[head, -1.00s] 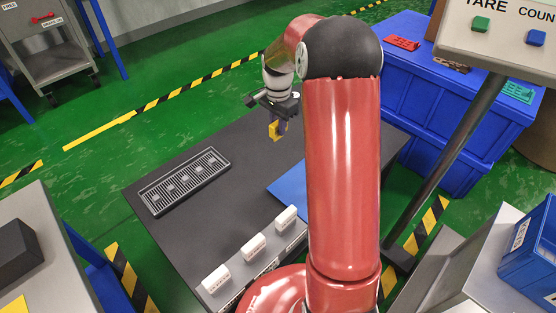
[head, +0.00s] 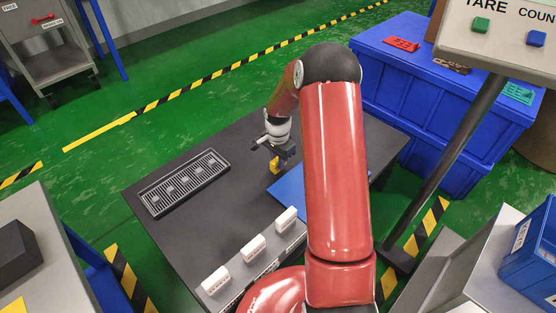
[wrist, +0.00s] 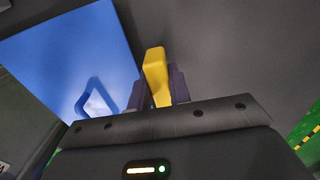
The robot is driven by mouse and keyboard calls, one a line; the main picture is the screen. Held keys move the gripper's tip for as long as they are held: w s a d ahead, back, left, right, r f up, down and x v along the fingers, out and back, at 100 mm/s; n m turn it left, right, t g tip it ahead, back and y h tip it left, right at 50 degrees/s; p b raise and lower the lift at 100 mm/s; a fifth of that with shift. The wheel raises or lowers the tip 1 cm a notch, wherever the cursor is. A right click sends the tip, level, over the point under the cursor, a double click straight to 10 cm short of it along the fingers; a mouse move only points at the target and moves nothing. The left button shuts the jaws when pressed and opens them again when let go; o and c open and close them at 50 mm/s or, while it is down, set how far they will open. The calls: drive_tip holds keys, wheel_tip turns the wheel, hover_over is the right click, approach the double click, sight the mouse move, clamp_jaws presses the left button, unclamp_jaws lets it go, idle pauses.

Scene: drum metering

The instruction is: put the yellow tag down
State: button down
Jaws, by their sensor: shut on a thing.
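The yellow tag (head: 275,165) is held in my gripper (head: 279,155) above the dark tabletop, left of the blue mat. In the wrist view the yellow tag (wrist: 155,73) stands between the two dark fingers of my gripper (wrist: 160,88), which are shut on it. The blue mat (wrist: 70,60) lies to the left of the tag there. I cannot tell whether the tag's lower end touches the table.
The dark table (head: 205,225) carries a slotted black tray (head: 185,182) at the left and several white blocks (head: 254,248) along the front. The blue mat (head: 290,190) lies beside my arm. Blue crates (head: 440,100) stand at the right. Tabletop between tray and mat is clear.

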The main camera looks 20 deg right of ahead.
drive_tip(key=shift+f, duration=0.15)
drive_tip(key=c, duration=1.3)
unclamp_jaws()
